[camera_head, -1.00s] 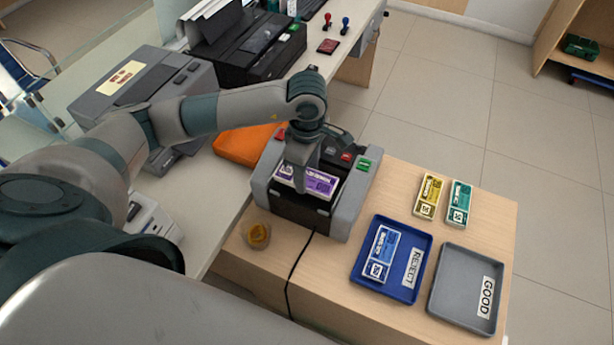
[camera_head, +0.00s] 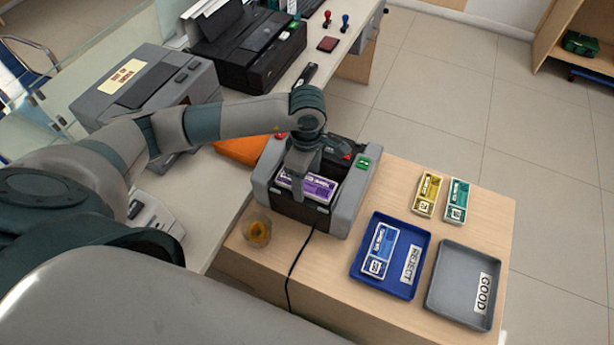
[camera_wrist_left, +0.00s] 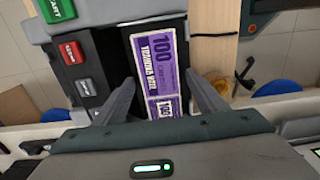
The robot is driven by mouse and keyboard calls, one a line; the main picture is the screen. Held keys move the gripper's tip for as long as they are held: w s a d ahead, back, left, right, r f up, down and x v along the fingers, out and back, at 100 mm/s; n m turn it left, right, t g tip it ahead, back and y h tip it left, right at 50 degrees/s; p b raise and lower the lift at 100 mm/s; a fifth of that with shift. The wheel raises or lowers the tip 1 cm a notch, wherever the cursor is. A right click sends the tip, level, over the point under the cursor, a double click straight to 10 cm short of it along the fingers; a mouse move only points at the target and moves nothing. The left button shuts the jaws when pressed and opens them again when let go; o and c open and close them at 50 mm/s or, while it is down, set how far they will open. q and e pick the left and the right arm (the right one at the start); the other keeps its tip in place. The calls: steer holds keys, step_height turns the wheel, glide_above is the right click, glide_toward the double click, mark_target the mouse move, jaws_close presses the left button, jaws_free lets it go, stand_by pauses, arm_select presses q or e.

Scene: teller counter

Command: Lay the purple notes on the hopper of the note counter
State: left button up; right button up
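The purple notes (camera_head: 312,188) lie flat and slightly slanted over the dark hopper at the top of the grey note counter (camera_head: 347,205). My left gripper (camera_head: 298,187) reaches down over them from above. In the left wrist view the purple notes (camera_wrist_left: 158,70) lie between the two fingers of the left gripper (camera_wrist_left: 160,78), with the fingertips at their long edges. My right gripper is not in view.
A blue reject tray (camera_head: 424,247) holds blue notes. A grey good tray (camera_head: 450,285) is empty. Yellow notes (camera_head: 426,195) and green notes (camera_head: 457,200) lie behind the trays. A small cup (camera_head: 258,232) stands left of the counter. A black cable (camera_head: 297,262) runs forward.

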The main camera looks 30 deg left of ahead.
mark_target(307, 183)
arm_select(q)
steer(key=shift+r+p, duration=0.2)
steer(key=shift+p, duration=0.1)
steer(key=shift+r+b, duration=0.2)
steer(key=shift+b, duration=0.1)
step_height(307, 183, up, 12)
steer(key=b, duration=0.3)
steer(key=shift+f, duration=0.25)
steer(key=shift+s+f, duration=0.1)
stand_by(0.3)
